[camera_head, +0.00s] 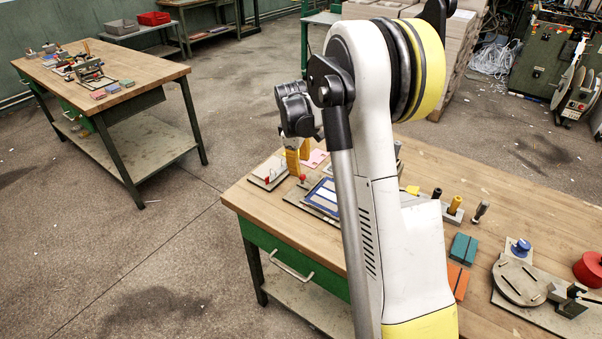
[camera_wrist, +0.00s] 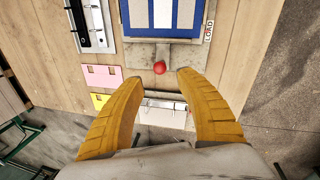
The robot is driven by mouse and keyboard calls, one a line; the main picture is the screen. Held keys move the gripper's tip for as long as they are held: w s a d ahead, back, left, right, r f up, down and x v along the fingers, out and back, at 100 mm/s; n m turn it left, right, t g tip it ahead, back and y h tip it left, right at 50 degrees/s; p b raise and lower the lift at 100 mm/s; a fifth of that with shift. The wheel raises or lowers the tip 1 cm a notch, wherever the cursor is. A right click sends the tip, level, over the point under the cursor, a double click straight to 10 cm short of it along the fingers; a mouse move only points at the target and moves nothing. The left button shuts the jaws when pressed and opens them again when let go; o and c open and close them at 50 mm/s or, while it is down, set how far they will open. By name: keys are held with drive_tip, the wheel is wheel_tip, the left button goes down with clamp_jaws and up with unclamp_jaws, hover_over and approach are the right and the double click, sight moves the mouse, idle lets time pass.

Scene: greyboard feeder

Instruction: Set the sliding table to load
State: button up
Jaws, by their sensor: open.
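The sliding table (camera_wrist: 163,14) is a blue plate with white stripes on a grey base, at the top of the wrist view; it also shows in the head view (camera_head: 322,197), partly hidden by my arm. A red ball knob (camera_wrist: 159,67) stands at its near edge. A LOAD label (camera_wrist: 209,31) lies at its right side. My gripper (camera_wrist: 158,80) is open and empty, its yellow fingers pointing at the knob. The knob appears just beyond and between the fingertips; contact is not visible. In the head view my gripper (camera_head: 296,160) is above the knob (camera_head: 303,178).
A white-faced fixture (camera_wrist: 165,112) sits below the knob. Teal (camera_head: 463,248) and orange (camera_head: 457,281) blocks lie farther right on the bench.

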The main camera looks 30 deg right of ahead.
wheel_tip(320, 180, up, 6)
drive_tip(key=a, duration=0.1)
drive_tip(key=shift+s, duration=0.35)
